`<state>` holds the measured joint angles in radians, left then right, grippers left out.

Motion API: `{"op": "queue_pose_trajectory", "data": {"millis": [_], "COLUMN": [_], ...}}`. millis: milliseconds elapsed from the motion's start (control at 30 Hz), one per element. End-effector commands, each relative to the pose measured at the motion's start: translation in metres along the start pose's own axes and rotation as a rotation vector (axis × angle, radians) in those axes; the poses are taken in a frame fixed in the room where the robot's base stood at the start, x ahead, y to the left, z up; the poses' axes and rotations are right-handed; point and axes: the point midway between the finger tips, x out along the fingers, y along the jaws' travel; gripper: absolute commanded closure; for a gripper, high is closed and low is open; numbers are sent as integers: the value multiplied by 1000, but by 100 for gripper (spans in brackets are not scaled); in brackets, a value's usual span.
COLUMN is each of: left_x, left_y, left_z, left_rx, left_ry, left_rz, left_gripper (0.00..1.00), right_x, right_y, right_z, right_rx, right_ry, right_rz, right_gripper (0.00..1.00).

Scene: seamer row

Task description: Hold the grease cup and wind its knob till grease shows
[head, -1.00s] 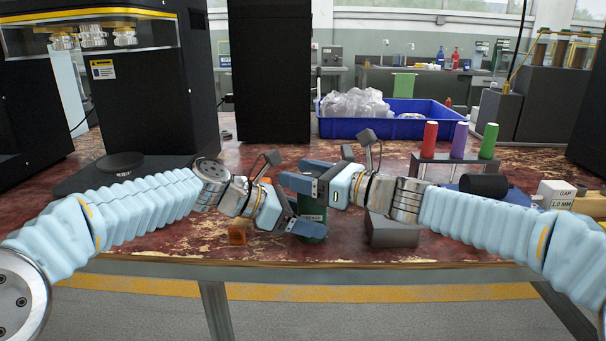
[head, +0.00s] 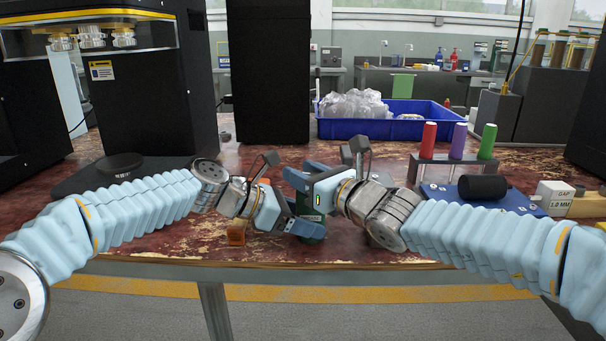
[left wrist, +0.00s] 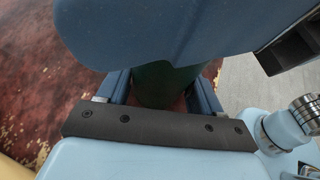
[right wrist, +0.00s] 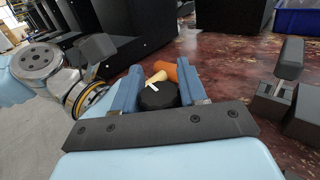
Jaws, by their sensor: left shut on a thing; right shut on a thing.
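The grease cup has a dark green body (head: 312,229), low at the table's front edge. My left gripper (head: 292,224) is shut on this body; the left wrist view shows the green side (left wrist: 163,86) between its fingers, partly covered by my right gripper. In the head view my right gripper (head: 303,180) hides the knob. I cannot see any grease.
Red, purple and green cylinders stand on a rack (head: 420,163) at the right, near a black roller (head: 482,187) and a gap block (head: 553,196). A blue bin (head: 385,129) stands behind.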

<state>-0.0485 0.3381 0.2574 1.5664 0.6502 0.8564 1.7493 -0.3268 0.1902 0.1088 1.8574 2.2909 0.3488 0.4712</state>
Motion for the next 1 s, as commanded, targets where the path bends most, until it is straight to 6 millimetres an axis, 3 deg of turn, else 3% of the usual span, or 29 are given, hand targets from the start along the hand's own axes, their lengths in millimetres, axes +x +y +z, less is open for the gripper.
{"op": "queue_pose_trajectory", "data": {"millis": [533, 567, 667, 1000], "left_x": [1, 1, 1, 1], "left_y": [-1, -1, -1, -1], "left_z": [-1, -1, 0, 0], "left_rx": [1, 0, 0, 0], "left_ry": [2, 2, 2, 1], "left_rz": [-5, -5, -4, -3], "left_gripper": [52, 52, 52, 52], "right_x": [0, 0, 0, -3], "right_y": [1, 1, 0, 0], "right_z": [1, 1, 0, 0], "right_rx": [0, 0, 0, 0], "right_ry": [3, 3, 4, 5], "right_rz": [-52, -52, -53, -54], "right_gripper": [89, 55, 40, 37]}}
